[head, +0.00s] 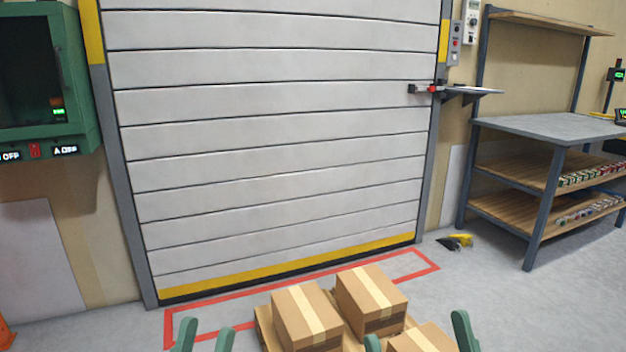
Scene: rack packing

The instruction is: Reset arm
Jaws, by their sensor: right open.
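My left gripper (204,338) shows at the bottom edge, left of the middle. Its two green fingertips stand apart with only floor and red line seen between them. My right gripper (418,335) shows at the bottom edge, right of the middle. Its green fingertips are wide apart, and a cardboard box (421,340) shows between them. I cannot tell how far the box is from the fingers. The rest of both arms is out of view.
Two more cardboard boxes (306,318) (371,300) stand on a wooden pallet (266,325) inside a red floor outline (420,257). Behind is a closed shutter door (270,130). A workbench (550,128) stands at the right, and a green cabinet (85,75) hangs at the left.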

